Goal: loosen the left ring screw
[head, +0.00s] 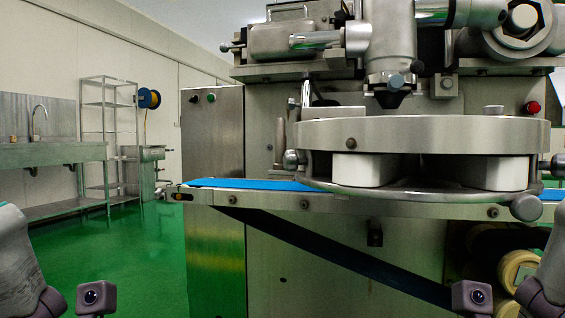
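The round metal ring (450,134) of the machine stands above the belt on the right half of the head view. A knobbed screw (293,160) sticks out at the ring's left side, beside an upright post. A small dark round screw head (351,143) shows on the ring's front face. I cannot tell for sure which of the two is the left ring screw. Parts of my two arms show at the lower left and lower right corners, well below and apart from the ring. The fingers of both grippers are out of the picture.
A blue conveyor belt (250,184) runs left from under the ring. White blocks (362,170) sit beneath the ring. A rounded knob (526,207) juts out at the lower right. A steel sink (40,152) and a rack (108,120) stand left. Green floor (120,250) is clear.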

